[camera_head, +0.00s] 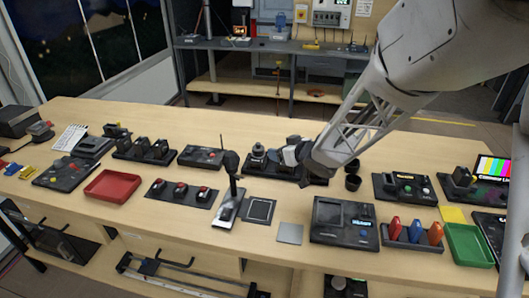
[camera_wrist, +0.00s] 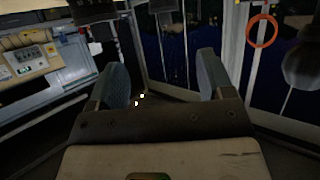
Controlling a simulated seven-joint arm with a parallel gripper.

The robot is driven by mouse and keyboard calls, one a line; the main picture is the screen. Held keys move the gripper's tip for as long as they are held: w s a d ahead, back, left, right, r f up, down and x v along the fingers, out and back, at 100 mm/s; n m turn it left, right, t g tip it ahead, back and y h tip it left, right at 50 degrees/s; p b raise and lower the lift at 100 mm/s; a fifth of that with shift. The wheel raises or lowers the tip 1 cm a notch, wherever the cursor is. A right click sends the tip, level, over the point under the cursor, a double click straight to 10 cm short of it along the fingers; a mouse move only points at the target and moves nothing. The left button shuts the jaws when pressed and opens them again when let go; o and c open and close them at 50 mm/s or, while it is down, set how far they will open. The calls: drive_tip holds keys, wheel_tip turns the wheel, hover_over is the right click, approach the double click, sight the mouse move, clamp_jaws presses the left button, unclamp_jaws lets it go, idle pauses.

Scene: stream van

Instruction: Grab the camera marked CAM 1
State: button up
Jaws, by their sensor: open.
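My gripper (camera_head: 290,154) is above the back middle of the wooden table in the head view, beside or over a dark base with a dark knobbed device (camera_head: 258,154). In the wrist view my gripper (camera_wrist: 163,80) has two grey-blue fingers spread apart with nothing between them. Several dark upright devices (camera_head: 141,147) that may be cameras stand in a row on a dark base at the back left. No CAM 1 marking is legible, so I cannot tell which object is CAM 1. My gripper and arm hide part of the table behind them.
A red tray (camera_head: 113,185) lies at the left and a green tray (camera_head: 470,245) at the right. A dark gooseneck microphone (camera_head: 232,178) stands upright near the middle. A black console (camera_head: 344,223) and colored levers (camera_head: 413,234) are at the front right.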

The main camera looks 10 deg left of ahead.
sight(260, 147)
drive_tip(key=shift+a+f, duration=0.3)
drive_tip(key=shift+a, duration=0.2)
drive_tip(key=shift+x, duration=2.85)
drive_tip(key=shift+w+a+f, duration=0.2)
drive_tip(key=shift+w+a, duration=0.05)
drive_tip(key=shift+a, duration=0.15)
drive_tip(key=shift+x, duration=2.6)
drive_tip(key=shift+w+r, duration=0.1)
clamp_jaws()
